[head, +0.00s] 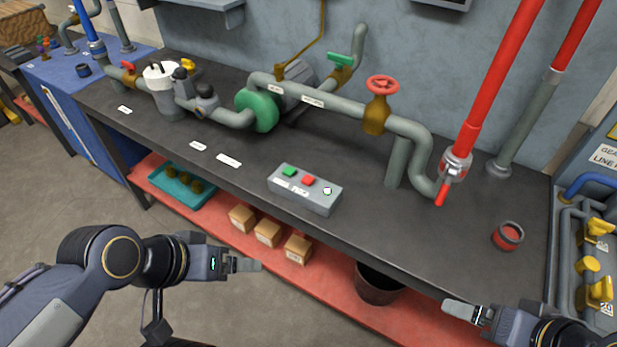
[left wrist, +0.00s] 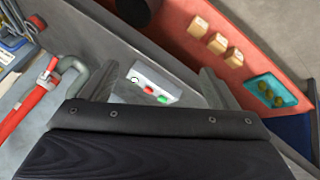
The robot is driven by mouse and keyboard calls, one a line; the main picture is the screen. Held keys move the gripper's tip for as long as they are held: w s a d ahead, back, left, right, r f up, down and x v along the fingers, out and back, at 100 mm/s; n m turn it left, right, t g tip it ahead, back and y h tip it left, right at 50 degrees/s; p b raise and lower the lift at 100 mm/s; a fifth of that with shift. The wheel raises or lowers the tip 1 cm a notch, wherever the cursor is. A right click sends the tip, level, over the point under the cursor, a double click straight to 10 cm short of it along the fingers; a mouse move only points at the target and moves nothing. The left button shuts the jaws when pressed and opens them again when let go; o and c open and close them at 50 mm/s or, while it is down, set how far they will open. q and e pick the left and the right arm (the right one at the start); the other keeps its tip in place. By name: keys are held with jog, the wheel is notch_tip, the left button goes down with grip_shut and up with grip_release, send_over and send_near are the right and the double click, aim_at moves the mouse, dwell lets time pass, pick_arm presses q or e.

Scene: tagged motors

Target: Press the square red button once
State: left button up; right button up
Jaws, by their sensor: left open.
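The square red button (head: 308,181) sits on top of a grey control box (head: 318,202) on the dark bench, between a green button (head: 289,172) and a round white one (head: 327,191). In the left wrist view the red button (left wrist: 148,89) shows between my open left fingers. My left gripper (head: 247,265) is in front of the bench, to the lower left of the box and apart from it. It is empty. My right gripper (head: 465,311) is at the bench's front edge at lower right; whether its fingers are apart is unclear.
Grey pipes with a red-wheeled valve (head: 381,86) and a green pump (head: 257,110) stand behind the box. A red cup (head: 508,236) stands at the right. Small boxes (head: 267,233) and a teal tray (head: 157,184) sit on the red lower shelf. Bench space around the control box is clear.

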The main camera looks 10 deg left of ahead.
pick_arm(q)
grip_shut()
dwell(0.3)
dwell(1.1)
